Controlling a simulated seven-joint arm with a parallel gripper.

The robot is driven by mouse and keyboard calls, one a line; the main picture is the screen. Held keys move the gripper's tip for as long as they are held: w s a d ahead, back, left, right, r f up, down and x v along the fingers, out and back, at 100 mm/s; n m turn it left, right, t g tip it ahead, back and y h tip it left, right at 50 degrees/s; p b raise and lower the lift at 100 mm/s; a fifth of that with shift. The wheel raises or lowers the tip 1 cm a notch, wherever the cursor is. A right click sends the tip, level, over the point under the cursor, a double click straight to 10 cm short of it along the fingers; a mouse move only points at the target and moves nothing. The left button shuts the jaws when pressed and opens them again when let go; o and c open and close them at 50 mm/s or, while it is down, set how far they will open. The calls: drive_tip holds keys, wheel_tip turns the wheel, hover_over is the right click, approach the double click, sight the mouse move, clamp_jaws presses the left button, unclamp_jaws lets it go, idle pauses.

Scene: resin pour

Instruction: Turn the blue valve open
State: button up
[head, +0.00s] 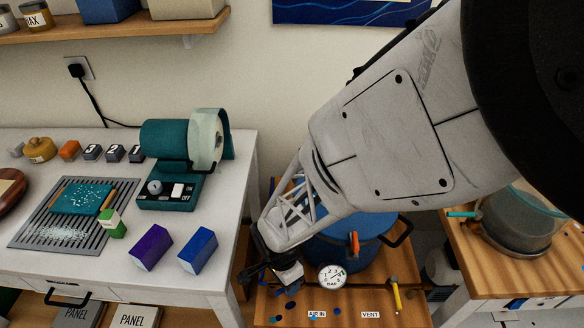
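My gripper (284,277) points down at the front left of the blue pressure pot (338,250), over the wooden stand. It is seen from behind, and its fingertips are too small and dark to show any gap. The AIR IN label (317,314) is on the stand just right of and below the gripper. I cannot make out the blue valve clearly; a small dark blue shape (291,291) shows just under the gripper, and I cannot tell whether it is the valve's handle or whether the gripper touches it.
A pressure gauge (332,276) stands right of the gripper. A yellow-handled valve (396,295) stands near the VENT label (370,314). The white workbench (215,268) is close on the left, with purple (150,247) and blue (198,250) boxes. A wooden table (478,270) stands right.

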clamp_jaws()
drive_tip(key=shift+w+a+m, duration=0.1)
drive_tip(key=shift+w+m, duration=0.05)
drive_tip(key=shift+m, duration=0.25)
drive_tip(key=shift+w+a+m+y, duration=0.1)
drive_tip(key=shift+w+m+y, duration=0.2)
drive_tip(key=shift+m, duration=0.8)
drive_tip(key=shift+w+a+m+y, duration=0.15)
drive_tip(key=shift+w+m, duration=0.3)
drive_tip(key=shift+m, duration=0.65)
drive_tip(key=shift+w+d+m+y, duration=0.1)
drive_tip(key=shift+w+m+y, duration=0.2)
drive_tip(key=shift+m, duration=0.8)
drive_tip(key=shift+w, duration=0.1)
drive_tip(key=shift+r, duration=0.1)
unclamp_jaws()
